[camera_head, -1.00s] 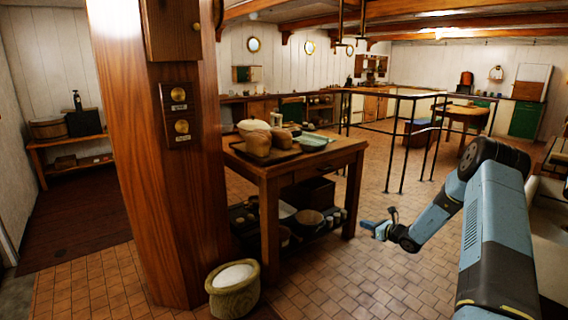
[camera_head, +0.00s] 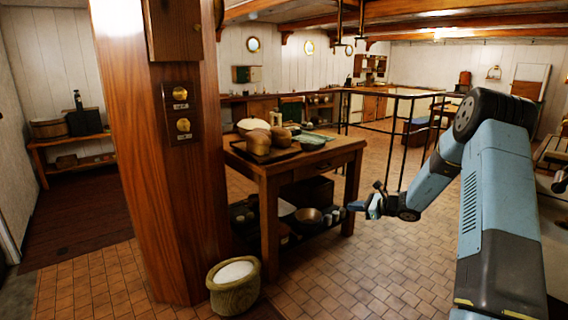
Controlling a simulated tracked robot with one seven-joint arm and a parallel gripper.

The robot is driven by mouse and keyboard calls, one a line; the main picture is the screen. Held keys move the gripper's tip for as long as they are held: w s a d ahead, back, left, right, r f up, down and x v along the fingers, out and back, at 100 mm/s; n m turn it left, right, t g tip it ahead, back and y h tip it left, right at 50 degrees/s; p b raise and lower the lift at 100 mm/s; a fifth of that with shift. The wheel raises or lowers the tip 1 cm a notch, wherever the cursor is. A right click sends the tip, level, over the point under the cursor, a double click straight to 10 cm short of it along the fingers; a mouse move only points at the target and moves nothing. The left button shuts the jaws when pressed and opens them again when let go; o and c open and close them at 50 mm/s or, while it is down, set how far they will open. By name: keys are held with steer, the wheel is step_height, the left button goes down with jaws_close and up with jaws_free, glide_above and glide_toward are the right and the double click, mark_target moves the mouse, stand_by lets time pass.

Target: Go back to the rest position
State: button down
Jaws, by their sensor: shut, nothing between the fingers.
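My gripper (camera_head: 358,207) is at the end of my blue and dark grey arm, right of the picture's middle. It is shut and empty, pointing left. It appears in front of the right front leg of the wooden table (camera_head: 318,153), and I cannot tell how far apart they are. My arm reaches in from the lower right, with its elbow raised at the upper right and its forearm sloping down to the left.
A wooden post (camera_head: 160,190) stands left of centre, with a sack of white powder (camera_head: 234,285) at its foot. Bread loaves (camera_head: 257,141) lie on the table. Black railings (camera_head: 403,130) stand behind my forearm. The tiled floor (camera_head: 345,275) below my gripper is clear.

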steer(key=s+a+r+n+g+h, duration=0.25)
steer(key=s+a+r+n, duration=0.3)
steer(key=s+r, duration=0.5)
steer(key=s+a+r+n+g+h, duration=0.1)
steer(key=s+a+r+n+g, duration=0.25)
steer(key=s+r+n, duration=0.5)
steer(key=s+d+r+n+t+h, duration=0.1)
steer(key=s+r+n+h, duration=0.1)
steer(key=s, duration=0.8)
steer(key=s+d+r+n+t+h, duration=0.1)
steer(key=s+d+r+n+h, duration=0.1)
steer(key=s, duration=0.9)
steer(key=s+d+r+n+h, duration=0.2)
steer(key=s+r+n+h, duration=0.1)
steer(key=s, duration=0.8)
steer(key=shift+d+r+n+t+h, duration=0.2)
steer(key=shift+r+n+t+h, duration=0.2)
steer(key=shift+r+n, duration=0.1)
